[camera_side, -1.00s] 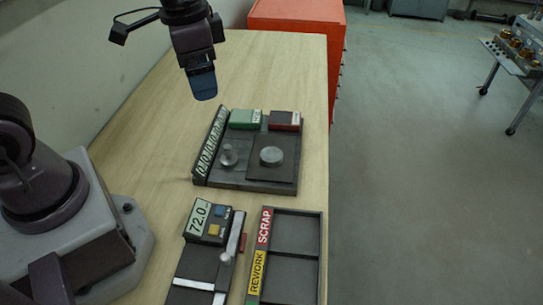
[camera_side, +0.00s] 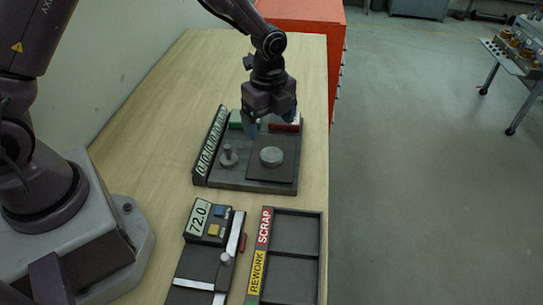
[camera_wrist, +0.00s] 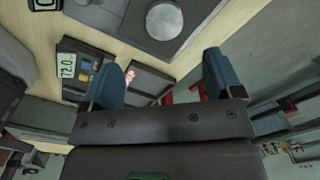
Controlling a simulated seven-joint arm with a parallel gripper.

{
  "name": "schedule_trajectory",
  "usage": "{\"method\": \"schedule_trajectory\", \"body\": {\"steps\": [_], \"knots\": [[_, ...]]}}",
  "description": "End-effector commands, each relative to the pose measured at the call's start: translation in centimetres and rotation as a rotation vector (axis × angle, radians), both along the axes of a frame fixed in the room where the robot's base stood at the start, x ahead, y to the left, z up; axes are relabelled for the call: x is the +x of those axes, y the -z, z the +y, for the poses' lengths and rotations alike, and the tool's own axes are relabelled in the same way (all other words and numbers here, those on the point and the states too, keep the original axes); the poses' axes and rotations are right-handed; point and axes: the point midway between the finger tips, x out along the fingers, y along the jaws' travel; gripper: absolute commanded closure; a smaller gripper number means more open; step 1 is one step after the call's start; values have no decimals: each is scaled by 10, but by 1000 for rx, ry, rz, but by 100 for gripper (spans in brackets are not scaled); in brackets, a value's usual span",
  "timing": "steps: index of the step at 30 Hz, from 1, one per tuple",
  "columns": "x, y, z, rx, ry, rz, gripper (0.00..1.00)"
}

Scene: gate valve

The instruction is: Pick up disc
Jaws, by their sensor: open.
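The disc (camera_side: 271,156) is a round grey metal piece. It lies flat on a dark square pad (camera_side: 285,173) on the right half of the dark fixture board. It also shows at the top of the wrist view (camera_wrist: 164,20). My gripper (camera_side: 270,124) is above the back of the board, behind the disc in the side view and apart from it. Its two blue fingers are spread with nothing between them, as the wrist view (camera_wrist: 163,80) shows.
A small knobbed post (camera_side: 228,156) stands left of the disc. Green and red blocks (camera_side: 287,124) sit behind, partly hidden by my gripper. A gauge reading 72.0 (camera_side: 200,217) and a SCRAP/REWORK tray (camera_side: 296,248) lie in front.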

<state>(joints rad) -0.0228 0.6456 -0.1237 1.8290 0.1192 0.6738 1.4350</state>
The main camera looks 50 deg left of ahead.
Motion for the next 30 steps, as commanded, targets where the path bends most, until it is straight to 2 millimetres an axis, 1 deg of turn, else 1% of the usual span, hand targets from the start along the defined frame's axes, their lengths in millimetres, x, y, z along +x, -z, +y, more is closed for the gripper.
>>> {"method": "schedule_trajectory", "body": {"steps": [1, 3, 6, 11, 18, 21, 24, 29, 30], "knots": [[-1, 12, 0, 0, 0, 5, 14], [-1, 23, 0, 0, -1, 4, 14], [0, 35, 0, 0, -1, 3, 14], [0, 44, 0, 0, -1, 2, 14], [5, 79, -1, 0, -2, 4, 14], [6, 89, -1, 0, -2, 1, 14], [6, 92, 0, 0, -3, 0, 14], [6, 92, 0, 0, -3, 0, 14], [6, 92, 0, 0, -3, 0, 17]]}}
